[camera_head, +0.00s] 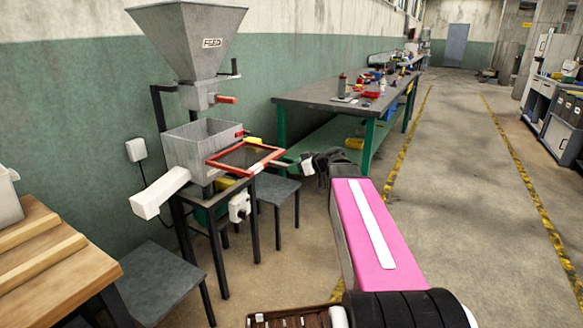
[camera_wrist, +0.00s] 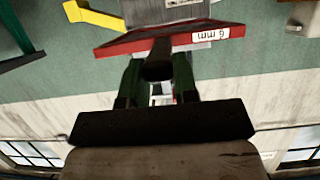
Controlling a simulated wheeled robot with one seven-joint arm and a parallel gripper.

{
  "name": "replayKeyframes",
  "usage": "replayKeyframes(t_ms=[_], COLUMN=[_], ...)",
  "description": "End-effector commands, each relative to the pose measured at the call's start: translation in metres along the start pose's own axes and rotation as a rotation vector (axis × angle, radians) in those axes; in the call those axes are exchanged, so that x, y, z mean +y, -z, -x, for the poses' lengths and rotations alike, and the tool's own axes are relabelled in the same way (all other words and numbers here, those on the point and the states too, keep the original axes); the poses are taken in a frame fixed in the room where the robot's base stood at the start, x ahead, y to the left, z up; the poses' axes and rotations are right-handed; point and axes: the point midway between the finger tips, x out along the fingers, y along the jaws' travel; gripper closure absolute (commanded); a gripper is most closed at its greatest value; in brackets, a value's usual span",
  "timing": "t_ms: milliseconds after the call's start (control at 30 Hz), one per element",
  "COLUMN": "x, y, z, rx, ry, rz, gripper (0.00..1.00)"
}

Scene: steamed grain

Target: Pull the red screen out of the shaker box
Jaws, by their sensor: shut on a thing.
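The red screen (camera_head: 272,152) is a red-framed sieve with mesh. In the head view it sticks far out of the right side of the grey shaker box (camera_head: 192,151), with its left end at the box. My gripper (camera_head: 300,164) is shut on the screen's handle at the right side of the frame. In the wrist view the front bar of the red screen (camera_wrist: 205,36) carries a "6 mm" label, and my gripper (camera_wrist: 158,80) has its fingers on either side of the dark handle. Whether the left end is still inside the box is hard to tell.
A grey hopper (camera_head: 190,45) hangs above the box, and a white chute (camera_head: 160,193) points left. Grey stools (camera_head: 277,188) stand below and beside the machine. A workbench (camera_head: 335,93) with tools stands behind. The floor (camera_head: 460,190) to the right is clear.

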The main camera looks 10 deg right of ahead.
Motion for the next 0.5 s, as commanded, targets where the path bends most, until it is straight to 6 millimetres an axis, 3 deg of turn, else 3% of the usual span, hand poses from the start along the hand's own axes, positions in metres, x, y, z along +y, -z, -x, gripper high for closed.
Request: replayKeyframes(t_ms=[500], x=[-0.001], y=[-0.011], z=[0.029], rx=[0.002], ry=[0.000], rz=[-0.001], gripper=[1.00])
